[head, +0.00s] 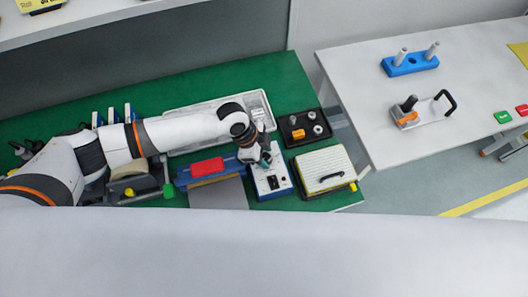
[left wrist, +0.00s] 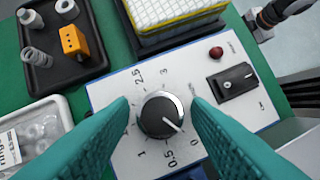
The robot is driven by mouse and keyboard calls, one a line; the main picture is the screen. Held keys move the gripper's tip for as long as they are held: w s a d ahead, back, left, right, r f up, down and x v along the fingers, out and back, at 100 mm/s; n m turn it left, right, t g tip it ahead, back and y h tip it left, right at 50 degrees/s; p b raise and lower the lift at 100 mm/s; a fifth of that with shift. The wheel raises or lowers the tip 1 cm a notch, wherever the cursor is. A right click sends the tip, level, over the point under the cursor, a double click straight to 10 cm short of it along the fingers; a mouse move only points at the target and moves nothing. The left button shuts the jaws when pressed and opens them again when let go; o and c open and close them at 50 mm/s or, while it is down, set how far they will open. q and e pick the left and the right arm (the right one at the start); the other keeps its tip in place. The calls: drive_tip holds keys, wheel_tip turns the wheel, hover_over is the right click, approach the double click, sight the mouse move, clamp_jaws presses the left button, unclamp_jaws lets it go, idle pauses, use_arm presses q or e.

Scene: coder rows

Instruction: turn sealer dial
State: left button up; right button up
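The sealer control box (head: 272,187), white-topped with blue sides, stands near the front edge of the green bench. In the left wrist view its white panel (left wrist: 108,98) bears a black dial (left wrist: 162,114) with a silver rim. The dial's white pointer line aims lower right, near the 0 mark. My left gripper (head: 266,160) is over the box; in the left wrist view its teal fingers (left wrist: 160,104) stand on both sides of the dial with visible gaps. In the head view the gripper hides the dial. My right gripper is not in view.
A black rocker switch (left wrist: 232,84) and red lamp (left wrist: 216,53) sit right of the dial. A black tray (head: 311,113) with small parts lies behind. A blue bar with a red block (head: 207,168) is left.

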use_arm(q)
drive_tip(key=c, duration=0.7)
drive_tip(key=shift+w+d+f+m+g+b, duration=0.1)
drive_tip(key=shift+m+g+b, duration=0.25)
drive_tip(key=shift+m+b, duration=0.55)
drive_tip(key=shift+w+f+m+g+b, duration=0.1)
drive_tip(key=shift+m+g+b, duration=0.25)
drive_tip(key=shift+m+b, duration=0.55)
drive_tip(key=shift+r+m+g+y+b, duration=0.1)
drive_tip(key=shift+m+g+y+b, duration=0.2)
drive_tip(key=shift+m+b, duration=0.55)
drive_tip(key=shift+r+m+g+y+b, duration=0.1)
drive_tip(key=shift+m+g+y+b, duration=0.25)
drive_tip(key=shift+m, duration=0.9)
drive_tip(key=shift+r, duration=0.1)
drive_tip(key=o, duration=1)
drive_tip(key=shift+c, duration=0.2)
drive_tip(key=b+v, duration=0.2)
drive_tip(key=v, duration=1)
